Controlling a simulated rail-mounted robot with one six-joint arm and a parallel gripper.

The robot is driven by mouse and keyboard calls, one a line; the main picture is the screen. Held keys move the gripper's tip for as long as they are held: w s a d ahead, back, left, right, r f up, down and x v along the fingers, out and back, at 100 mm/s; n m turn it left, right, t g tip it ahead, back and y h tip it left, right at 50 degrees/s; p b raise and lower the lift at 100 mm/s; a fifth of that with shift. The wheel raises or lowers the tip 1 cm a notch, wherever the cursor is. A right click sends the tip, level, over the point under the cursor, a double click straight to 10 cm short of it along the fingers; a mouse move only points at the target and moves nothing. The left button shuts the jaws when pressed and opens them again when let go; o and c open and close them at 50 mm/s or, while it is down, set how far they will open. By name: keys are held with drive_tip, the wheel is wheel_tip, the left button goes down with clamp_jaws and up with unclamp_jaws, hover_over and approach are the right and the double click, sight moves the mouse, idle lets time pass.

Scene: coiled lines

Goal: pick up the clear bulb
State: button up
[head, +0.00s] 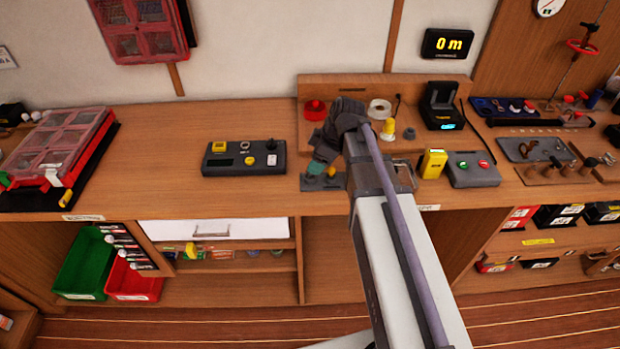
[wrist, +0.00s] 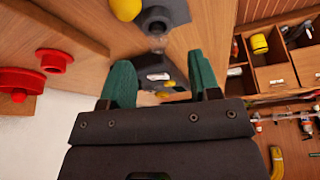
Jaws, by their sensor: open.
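My gripper (head: 318,168) reaches over the workbench, with one green finger showing in the head view. In the wrist view my gripper (wrist: 160,62) has its two green fingers well apart. A small, clear, glassy shape that looks like the clear bulb (wrist: 157,43) shows beyond the gap between the fingertips, by a dark grey holder (wrist: 165,14). It is small and faint, and I cannot tell whether it sits in the holder. No contact with the fingers shows. In the head view I cannot make out the bulb; my arm covers part of that area.
A yellow bulb-shaped piece (head: 388,128) stands behind my arm, near a white roll (head: 379,109) and a red piece (head: 314,110). A black control box (head: 244,158) lies left of my gripper. A yellow meter (head: 432,163) stands right. Bare bench lies further left.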

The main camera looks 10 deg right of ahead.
drive_tip(key=b+x, duration=0.4)
drive_tip(key=x, duration=0.1)
drive_tip(key=shift+d+f, duration=0.1)
drive_tip(key=shift+f, duration=0.05)
drive_tip(key=shift+r, duration=0.25)
drive_tip(key=c, duration=1)
wheel_tip(320, 180, up, 10)
drive_tip(key=p, duration=1)
